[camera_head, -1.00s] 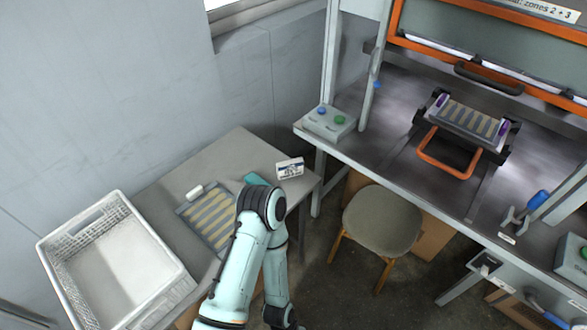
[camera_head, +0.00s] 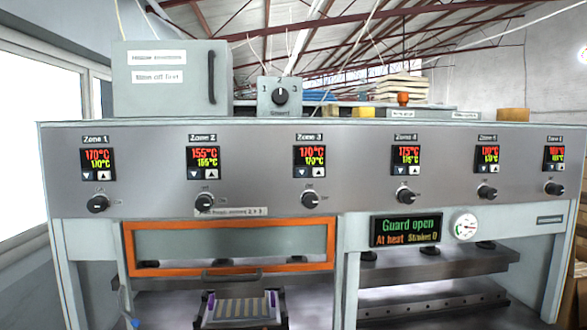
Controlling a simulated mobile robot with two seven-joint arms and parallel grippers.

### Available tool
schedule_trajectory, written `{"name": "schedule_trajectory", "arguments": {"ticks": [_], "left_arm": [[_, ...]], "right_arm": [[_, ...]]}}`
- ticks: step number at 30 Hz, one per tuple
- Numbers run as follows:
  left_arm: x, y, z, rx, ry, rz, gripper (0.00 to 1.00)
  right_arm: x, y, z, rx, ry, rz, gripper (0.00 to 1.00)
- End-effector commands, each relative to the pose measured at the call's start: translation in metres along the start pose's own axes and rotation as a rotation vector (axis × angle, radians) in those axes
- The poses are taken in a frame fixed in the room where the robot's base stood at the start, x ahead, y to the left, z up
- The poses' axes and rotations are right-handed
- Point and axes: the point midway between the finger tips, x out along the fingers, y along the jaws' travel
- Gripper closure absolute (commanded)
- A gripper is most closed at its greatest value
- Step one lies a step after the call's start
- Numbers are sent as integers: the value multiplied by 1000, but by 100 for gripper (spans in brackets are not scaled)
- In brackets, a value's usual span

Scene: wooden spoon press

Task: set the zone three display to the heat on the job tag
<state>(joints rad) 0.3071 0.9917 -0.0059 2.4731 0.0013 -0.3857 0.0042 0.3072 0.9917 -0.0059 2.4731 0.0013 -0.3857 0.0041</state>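The zone 3 display (camera_head: 311,156) is on the grey control panel (camera_head: 250,184), left of its middle. It shows what looks like 170°C in red above about 170°C in green. Below the digits sit a down button (camera_head: 301,173) and an up button (camera_head: 319,173). A black zone 3 knob (camera_head: 309,200) is under the display. The job tag is not in view now; a small white card on the side table in the earlier view may be it, but its text is too small to read. Neither of my grippers is in view.
The zone 2 display (camera_head: 203,157) reads about 155°C and the zone 4 display (camera_head: 406,155) about 175°C. A status screen (camera_head: 405,230) says "Guard open" and "At heat". Below is an orange-framed guard (camera_head: 230,270) above a tray of spoon blanks (camera_head: 241,310).

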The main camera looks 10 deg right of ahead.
Motion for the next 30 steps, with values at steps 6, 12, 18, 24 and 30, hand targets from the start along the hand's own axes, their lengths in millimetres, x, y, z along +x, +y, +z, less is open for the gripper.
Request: {"name": "schedule_trajectory", "arguments": {"ticks": [6,12,18,24,30], "left_arm": [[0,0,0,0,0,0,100],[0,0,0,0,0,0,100],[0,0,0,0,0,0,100],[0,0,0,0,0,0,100],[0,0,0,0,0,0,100]], "right_arm": [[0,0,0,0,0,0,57],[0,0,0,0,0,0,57],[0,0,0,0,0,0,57],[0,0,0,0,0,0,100],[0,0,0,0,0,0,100]]}}
